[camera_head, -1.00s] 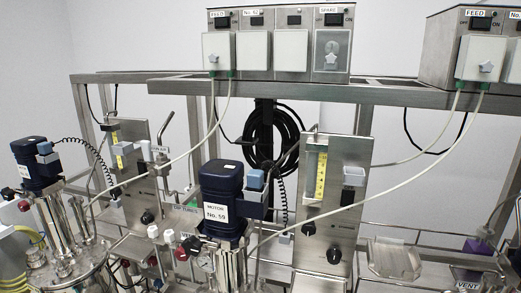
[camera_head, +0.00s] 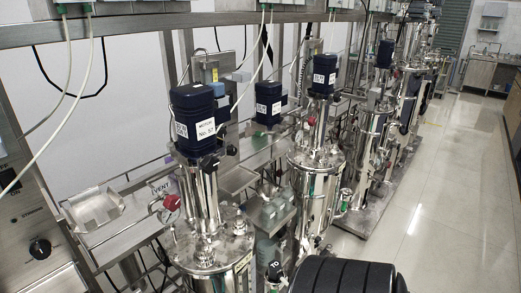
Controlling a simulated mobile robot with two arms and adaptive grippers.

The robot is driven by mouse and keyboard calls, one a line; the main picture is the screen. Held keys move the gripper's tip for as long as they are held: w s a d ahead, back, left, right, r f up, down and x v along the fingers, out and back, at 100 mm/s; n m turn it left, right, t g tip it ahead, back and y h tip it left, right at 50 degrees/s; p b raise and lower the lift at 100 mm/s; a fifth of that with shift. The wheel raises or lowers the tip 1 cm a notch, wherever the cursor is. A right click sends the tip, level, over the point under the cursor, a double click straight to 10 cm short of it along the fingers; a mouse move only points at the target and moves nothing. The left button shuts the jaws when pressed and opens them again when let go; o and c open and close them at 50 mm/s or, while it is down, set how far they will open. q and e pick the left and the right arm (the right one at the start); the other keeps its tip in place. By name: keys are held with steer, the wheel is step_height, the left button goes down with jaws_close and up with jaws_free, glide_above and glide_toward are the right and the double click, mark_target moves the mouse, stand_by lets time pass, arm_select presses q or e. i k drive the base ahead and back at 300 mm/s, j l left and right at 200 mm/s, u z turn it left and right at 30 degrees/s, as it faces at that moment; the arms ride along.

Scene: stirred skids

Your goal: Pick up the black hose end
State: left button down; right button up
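I cannot make out a black hose end for certain. A small black part with white lettering (camera_head: 274,270) stands upright low in the middle, in front of the vessels. I cannot tell whether it is a hose end. A thin black cable (camera_head: 75,93) hangs in a loop under the rail at the upper left.
A steel vessel with a dark blue motor (camera_head: 193,118) stands nearest. More steel vessels (camera_head: 318,180) line up behind it to the right. A steel tray (camera_head: 93,211) sits at the left. The pale floor (camera_head: 440,215) on the right is open.

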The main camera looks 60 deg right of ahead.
mark_target(275, 267)
steer(key=z, duration=2.15)
